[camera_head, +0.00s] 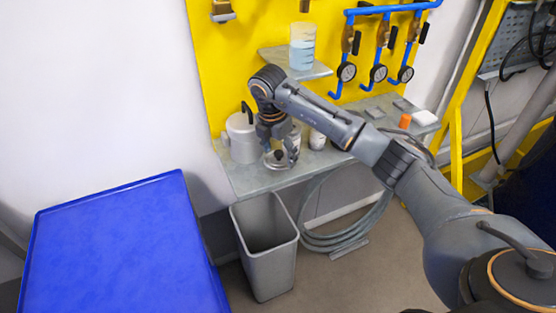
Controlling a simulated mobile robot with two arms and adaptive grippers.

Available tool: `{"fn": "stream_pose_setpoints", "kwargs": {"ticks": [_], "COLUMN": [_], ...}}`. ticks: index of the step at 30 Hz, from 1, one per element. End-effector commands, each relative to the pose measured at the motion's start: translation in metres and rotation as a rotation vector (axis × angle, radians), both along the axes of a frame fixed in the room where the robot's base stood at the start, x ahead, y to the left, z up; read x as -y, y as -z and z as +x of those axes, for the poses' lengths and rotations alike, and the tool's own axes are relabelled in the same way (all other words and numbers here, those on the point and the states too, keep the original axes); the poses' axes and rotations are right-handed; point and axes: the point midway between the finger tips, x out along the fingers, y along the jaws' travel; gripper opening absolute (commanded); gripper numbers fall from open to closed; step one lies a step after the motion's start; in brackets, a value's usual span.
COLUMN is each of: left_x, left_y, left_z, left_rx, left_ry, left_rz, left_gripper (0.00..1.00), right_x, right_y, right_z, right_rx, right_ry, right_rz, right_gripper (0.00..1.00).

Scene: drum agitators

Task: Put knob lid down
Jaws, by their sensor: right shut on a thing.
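My right arm reaches in from the right, and its gripper (283,154) points down over the front of the grey shelf (259,181). The gripper is shut on the knob lid (273,161), a small round pale metallic piece, at its top. The fingers hide part of the lid. The lid is at or very near the shelf surface; I cannot tell whether it touches. My left gripper is not in view.
A white canister (242,141) with a black handle stands left of the gripper. A small white container (317,139) is on the right. A grey bin (268,255) stands below the shelf, and a blue table (120,250) at left is bare. A beaker (302,46) stands above.

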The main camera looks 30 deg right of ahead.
Motion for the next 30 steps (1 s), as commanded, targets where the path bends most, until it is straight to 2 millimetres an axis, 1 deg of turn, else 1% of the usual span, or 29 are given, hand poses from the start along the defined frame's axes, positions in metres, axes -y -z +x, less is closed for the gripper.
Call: {"fn": "stream_pose_setpoints", "kwargs": {"ticks": [3, 6, 9, 20, 21, 22, 30], "left_x": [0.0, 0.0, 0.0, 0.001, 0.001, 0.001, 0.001], "left_y": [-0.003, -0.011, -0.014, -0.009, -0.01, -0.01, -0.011], "left_z": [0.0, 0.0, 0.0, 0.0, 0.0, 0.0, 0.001], "left_rx": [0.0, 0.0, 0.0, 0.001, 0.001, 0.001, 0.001], "left_ry": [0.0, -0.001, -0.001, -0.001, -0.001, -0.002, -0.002], "left_rz": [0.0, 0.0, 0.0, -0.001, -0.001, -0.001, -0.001], "left_gripper": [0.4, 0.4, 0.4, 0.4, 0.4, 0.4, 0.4], "right_x": [0.0, 0.0, 0.0, 0.0, 0.0, 0.0, 0.0], "right_y": [0.009, 0.023, 0.034, 0.041, 0.04, 0.039, 0.039], "right_z": [0.005, 0.003, 0.004, 0.004, 0.004, 0.004, 0.004], "right_rx": [-0.003, -0.006, -0.004, -0.001, -0.001, -0.001, -0.001], "right_ry": [0.001, -0.001, 0.001, 0.0, 0.0, 0.0, 0.0], "right_rz": [-0.002, -0.001, -0.001, -0.001, -0.001, -0.001, -0.001], "right_gripper": [0.53, 0.53, 0.53, 0.53, 0.83, 0.84, 0.84]}}
